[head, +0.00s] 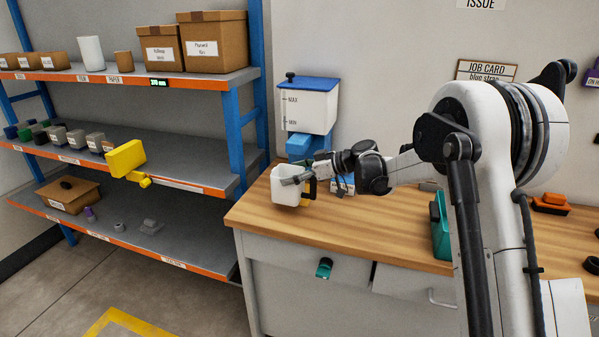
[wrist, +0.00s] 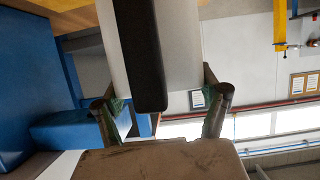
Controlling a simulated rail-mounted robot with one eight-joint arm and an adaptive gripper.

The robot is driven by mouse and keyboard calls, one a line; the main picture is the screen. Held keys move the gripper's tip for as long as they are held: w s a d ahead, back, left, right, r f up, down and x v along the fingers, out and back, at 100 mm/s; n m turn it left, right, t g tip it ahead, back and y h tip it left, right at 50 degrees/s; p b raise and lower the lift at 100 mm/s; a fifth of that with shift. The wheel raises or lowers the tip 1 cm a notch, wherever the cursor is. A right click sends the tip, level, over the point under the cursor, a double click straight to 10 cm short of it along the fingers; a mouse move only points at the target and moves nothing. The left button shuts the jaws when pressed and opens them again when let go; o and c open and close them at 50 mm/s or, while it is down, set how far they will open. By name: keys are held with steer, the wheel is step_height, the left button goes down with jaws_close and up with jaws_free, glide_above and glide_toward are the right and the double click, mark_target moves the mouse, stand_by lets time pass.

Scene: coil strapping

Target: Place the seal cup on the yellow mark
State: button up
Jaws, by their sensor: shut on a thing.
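The seal cup (head: 286,191) is a white cup with a black handle, roughly upright at the left end of the wooden bench. My gripper (head: 301,180) is shut on it at its handle side. In the wrist view the cup's pale wall and dark handle (wrist: 147,60) fill the space between the fingers of my gripper (wrist: 165,98). I cannot tell whether the cup's base touches the bench. A small patch of yellow (head: 310,208) shows just right of the cup's base; the cup and gripper hide most of that area.
A blue-lidded container (head: 307,105) hangs on the wall behind the cup, with a blue block (head: 303,146) below it. A shelf rack (head: 190,178) stands left of the bench (head: 350,230). A teal object (head: 441,228) stands on the bench to the right.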

steer(key=shift+w+d+f, duration=0.35)
steer(key=shift+w+f, duration=0.25)
steer(key=shift+w, duration=0.85)
steer(key=shift+w+d+f, duration=0.4)
steer(key=shift+w+f, duration=0.15)
steer(key=shift+w, duration=0.85)
steer(key=shift+w+d+f, duration=0.35)
steer(key=shift+w+f, duration=0.25)
steer(key=shift+w, duration=0.85)
steer(key=shift+f, duration=0.15)
steer(key=o, duration=1.8)
steer(key=shift+c, duration=0.2)
